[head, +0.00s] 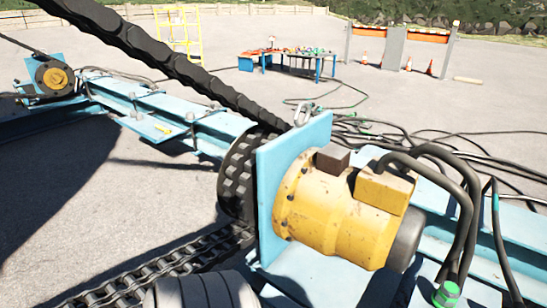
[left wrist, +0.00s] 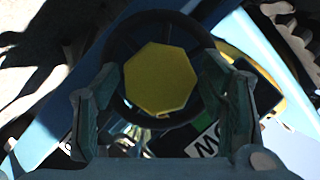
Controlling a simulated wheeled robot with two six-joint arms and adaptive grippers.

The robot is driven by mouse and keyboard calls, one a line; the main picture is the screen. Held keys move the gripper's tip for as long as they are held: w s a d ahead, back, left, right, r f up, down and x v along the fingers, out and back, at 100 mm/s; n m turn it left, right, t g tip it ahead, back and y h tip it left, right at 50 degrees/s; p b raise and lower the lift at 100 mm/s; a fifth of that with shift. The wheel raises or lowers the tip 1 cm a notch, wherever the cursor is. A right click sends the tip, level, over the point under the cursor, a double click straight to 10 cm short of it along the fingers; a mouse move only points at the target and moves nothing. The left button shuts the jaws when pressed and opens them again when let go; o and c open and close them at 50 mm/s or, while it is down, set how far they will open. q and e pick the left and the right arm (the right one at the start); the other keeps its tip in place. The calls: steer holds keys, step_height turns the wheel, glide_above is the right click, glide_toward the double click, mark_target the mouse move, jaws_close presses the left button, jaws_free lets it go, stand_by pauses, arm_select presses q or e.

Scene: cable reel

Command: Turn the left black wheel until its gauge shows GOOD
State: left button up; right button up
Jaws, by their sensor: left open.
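My left gripper (left wrist: 160,70) is open, with one finger at each side of the wheel's rim. I cannot tell whether the fingers touch it. Below the wheel at the right is a dark panel with a green patch (left wrist: 198,122) and a white label (left wrist: 207,142) with partly hidden letters. I cannot read a gauge state. I cannot pick out the wheel or either gripper in the head view.
In the head view a yellow motor (head: 325,215) sits on a blue plate (head: 292,165) beside a black chain (head: 180,65) running over a sprocket (head: 237,178). Loose cables (head: 400,135) lie on the right. A table (head: 288,58) stands far back. Open paving lies left.

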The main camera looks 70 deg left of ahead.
arm_select(q)
step_height(320, 180, up, 10)
steer(key=shift+f, duration=0.1)
stand_by(0.4)
